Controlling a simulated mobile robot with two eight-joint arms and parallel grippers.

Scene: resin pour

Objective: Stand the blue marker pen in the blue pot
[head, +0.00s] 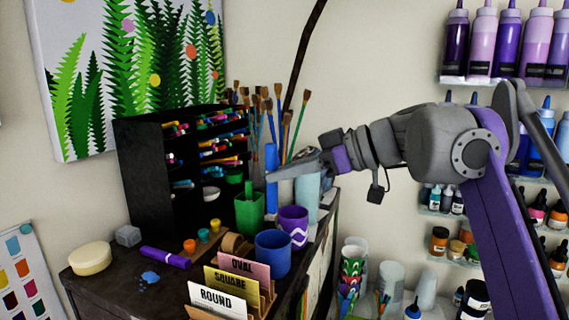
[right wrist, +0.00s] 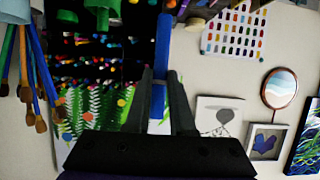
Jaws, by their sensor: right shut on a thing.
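The blue marker pen (head: 271,158) is upright in my right gripper (head: 272,178), which is shut on it. Its lower end hangs in the air, in the picture just above the blue pot (head: 273,256); I cannot tell how exactly it lines up in depth. The blue pot stands on the dark cabinet top and looks empty, though its inside is mostly hidden. In the right wrist view the blue marker pen (right wrist: 163,48) sits between the fingers (right wrist: 162,82). My left gripper is out of view.
A green pot (head: 249,216) with a green marker and a purple pot (head: 293,226) stand close behind the blue pot. A card holder with labels (head: 235,288) is in front. A purple marker (head: 165,257) lies left. A black rack (head: 130,180) and brushes stand behind.

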